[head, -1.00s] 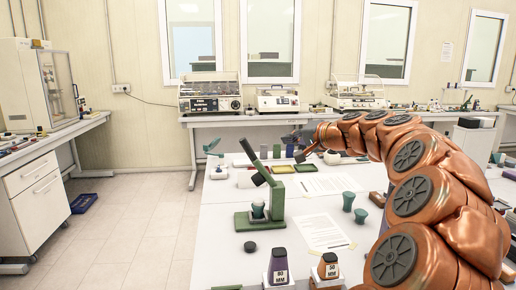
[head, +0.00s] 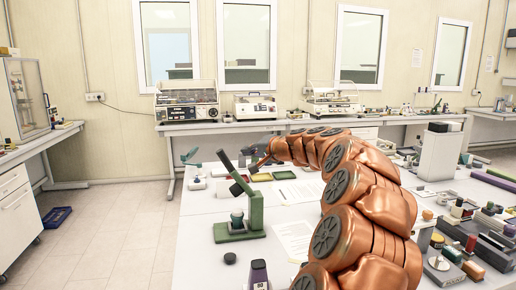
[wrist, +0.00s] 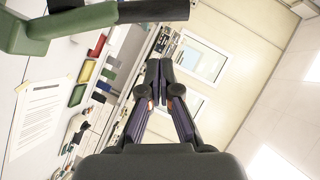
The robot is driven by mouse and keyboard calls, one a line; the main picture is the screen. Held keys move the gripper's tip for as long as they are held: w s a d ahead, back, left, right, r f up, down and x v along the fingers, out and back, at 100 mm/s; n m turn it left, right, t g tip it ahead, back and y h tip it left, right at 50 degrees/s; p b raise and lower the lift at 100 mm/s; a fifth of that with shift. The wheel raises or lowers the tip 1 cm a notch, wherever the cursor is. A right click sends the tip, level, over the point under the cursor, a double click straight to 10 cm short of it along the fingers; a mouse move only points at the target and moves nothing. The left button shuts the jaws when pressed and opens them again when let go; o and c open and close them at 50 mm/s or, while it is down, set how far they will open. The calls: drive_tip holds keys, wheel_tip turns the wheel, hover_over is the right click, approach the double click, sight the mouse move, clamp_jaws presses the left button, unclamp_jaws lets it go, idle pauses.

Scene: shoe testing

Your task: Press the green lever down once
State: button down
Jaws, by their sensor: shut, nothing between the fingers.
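The green press (head: 257,216) stands upright on the near table in the head view. Its lever (head: 228,165) slants up to the left, with a dark section along it. A small grey-green cup (head: 237,219) stands on its base under the lever. My gripper (head: 262,161) is small in the head view, just right of the raised lever; the exact gap is hard to judge. In the wrist view my gripper (wrist: 159,66) is shut and empty. Green press parts (wrist: 60,25) and a dark bar (wrist: 135,11) cross the upper left there, apart from the fingertips.
A paper sheet (head: 295,238) lies right of the press. A dark puck (head: 230,258) and a purple weight (head: 259,274) are in front. Yellow and green trays (head: 284,175) lie behind. The right of the table is crowded with shoe-testing items. Bare tabletop shows left of the press.

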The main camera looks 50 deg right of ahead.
sight(232, 176)
drive_tip(key=shift+w+a+f+p, duration=0.15)
drive_tip(key=shift+w+a+f, duration=0.25)
drive_tip(key=shift+w, duration=0.3)
drive_tip(key=shift+w+a+f+p, duration=0.15)
drive_tip(key=shift+w+a+f, duration=0.2)
drive_tip(key=shift+w, duration=0.4)
drive_tip(key=shift+w+a+f+p, duration=0.15)
drive_tip(key=shift+w+a+f, duration=0.2)
drive_tip(key=shift+w, duration=0.35)
